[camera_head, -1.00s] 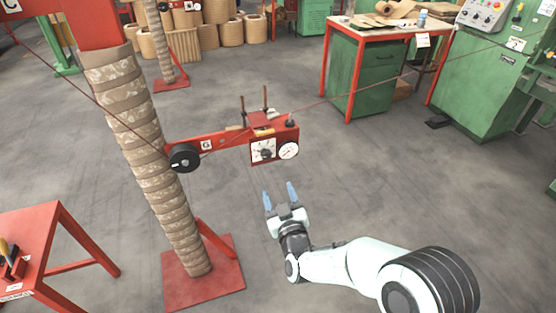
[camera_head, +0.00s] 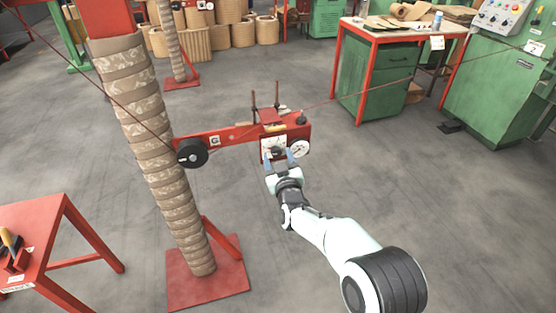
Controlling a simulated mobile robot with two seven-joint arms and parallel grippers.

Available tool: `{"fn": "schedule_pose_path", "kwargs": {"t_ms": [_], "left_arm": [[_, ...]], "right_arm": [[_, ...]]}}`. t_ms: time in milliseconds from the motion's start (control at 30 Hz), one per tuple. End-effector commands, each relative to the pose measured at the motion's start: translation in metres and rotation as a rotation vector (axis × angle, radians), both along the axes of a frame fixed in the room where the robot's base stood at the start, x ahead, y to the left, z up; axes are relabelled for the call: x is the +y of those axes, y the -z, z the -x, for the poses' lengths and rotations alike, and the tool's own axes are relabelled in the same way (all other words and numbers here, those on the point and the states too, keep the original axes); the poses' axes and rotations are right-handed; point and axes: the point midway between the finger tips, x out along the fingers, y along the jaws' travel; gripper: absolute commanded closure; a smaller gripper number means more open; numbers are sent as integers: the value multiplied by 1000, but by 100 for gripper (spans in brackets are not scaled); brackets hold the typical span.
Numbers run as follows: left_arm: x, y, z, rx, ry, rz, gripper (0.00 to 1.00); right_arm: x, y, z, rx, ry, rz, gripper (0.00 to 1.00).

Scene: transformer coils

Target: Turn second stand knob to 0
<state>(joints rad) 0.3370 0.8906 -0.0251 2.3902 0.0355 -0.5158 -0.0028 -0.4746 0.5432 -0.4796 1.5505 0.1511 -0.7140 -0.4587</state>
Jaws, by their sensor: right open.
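The stand (camera_head: 152,140) is a wrapped column on a red base plate, with a red arm (camera_head: 232,134) reaching right and marked G. At the arm's end a red box carries a white dial plate with a dark knob (camera_head: 277,152) and a round white gauge (camera_head: 301,149) beside it. My right gripper (camera_head: 279,160) is open, its blue fingertips at the lower part of the dial plate, one to each side of the knob. Whether they touch the knob cannot be told. My left gripper is not in view.
A red table (camera_head: 40,235) with a yellow-handled tool stands at the lower left. A green cabinet under a worktop (camera_head: 385,75) and a green machine (camera_head: 505,90) stand at the right. Another stand (camera_head: 172,40) is behind. The floor between is clear.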

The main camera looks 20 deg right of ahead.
Motion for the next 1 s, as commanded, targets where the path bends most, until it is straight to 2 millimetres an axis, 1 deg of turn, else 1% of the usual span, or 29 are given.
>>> {"fn": "schedule_pose_path", "kwargs": {"t_ms": [100,333,367,400,467,500,533,767,1000], "left_arm": [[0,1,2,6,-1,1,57],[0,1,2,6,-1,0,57],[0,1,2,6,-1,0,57],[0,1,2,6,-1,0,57],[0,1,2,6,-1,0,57],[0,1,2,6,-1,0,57],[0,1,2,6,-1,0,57],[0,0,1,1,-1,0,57],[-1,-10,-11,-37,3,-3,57]], "right_arm": [[-1,0,-3,0,1,0,40],[-1,0,-3,0,1,0,40],[-1,0,-3,0,1,0,46],[-1,0,-3,0,1,0,59],[-1,0,-3,0,1,0,79],[-1,0,-3,0,1,0,92],[-1,0,-3,0,1,0,96],[-1,0,-3,0,1,11,95],[-1,0,-3,-3,2,104,95]]}}
